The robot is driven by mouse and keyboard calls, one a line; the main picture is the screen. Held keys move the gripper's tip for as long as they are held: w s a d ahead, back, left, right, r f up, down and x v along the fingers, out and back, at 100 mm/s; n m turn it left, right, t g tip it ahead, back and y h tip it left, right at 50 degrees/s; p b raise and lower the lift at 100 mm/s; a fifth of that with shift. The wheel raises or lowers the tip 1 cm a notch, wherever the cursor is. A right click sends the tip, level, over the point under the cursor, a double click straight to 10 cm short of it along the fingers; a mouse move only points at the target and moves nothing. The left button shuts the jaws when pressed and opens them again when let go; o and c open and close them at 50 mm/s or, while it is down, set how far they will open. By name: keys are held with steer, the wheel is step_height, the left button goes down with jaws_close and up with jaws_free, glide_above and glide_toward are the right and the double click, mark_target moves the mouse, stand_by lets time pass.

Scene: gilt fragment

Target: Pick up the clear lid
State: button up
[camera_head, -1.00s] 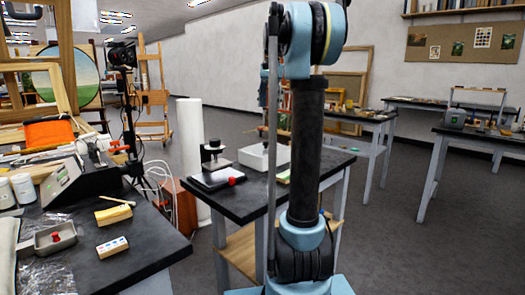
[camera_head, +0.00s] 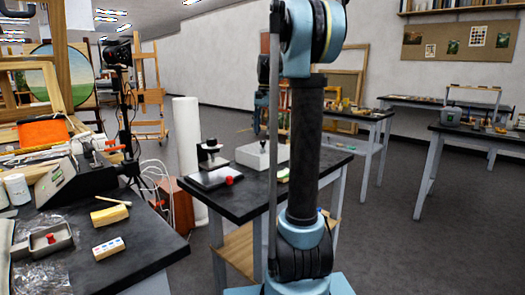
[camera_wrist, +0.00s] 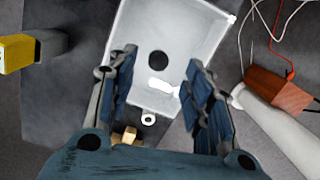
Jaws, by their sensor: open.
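A pale, box-like tray (camera_wrist: 190,25) lies below my gripper in the wrist view, with a dark round spot (camera_wrist: 158,65) and a bright white patch (camera_wrist: 160,88) inside its outline. It appears to be the white box (camera_head: 250,157) on the middle table in the head view. I cannot clearly make out a clear lid; whether one covers this box is not certain. My gripper (camera_wrist: 155,80) is open and empty, its blue-grey fingers on either side of the dark spot. In the head view my arm hides most of the gripper.
The dark middle table (camera_head: 240,207) also bears a black-and-white stand (camera_head: 209,155) and a red knob-like object (camera_head: 229,180). In the wrist view, small gold blocks (camera_wrist: 128,136), a yellow block (camera_wrist: 15,53) and a red-brown box (camera_wrist: 277,90) with cables lie around.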

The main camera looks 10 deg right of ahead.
mark_target(263, 145)
steer(key=shift+s+f, duration=0.1)
steer(key=shift+f, duration=2.5)
steer(key=shift+c, duration=0.2)
jaws_close()
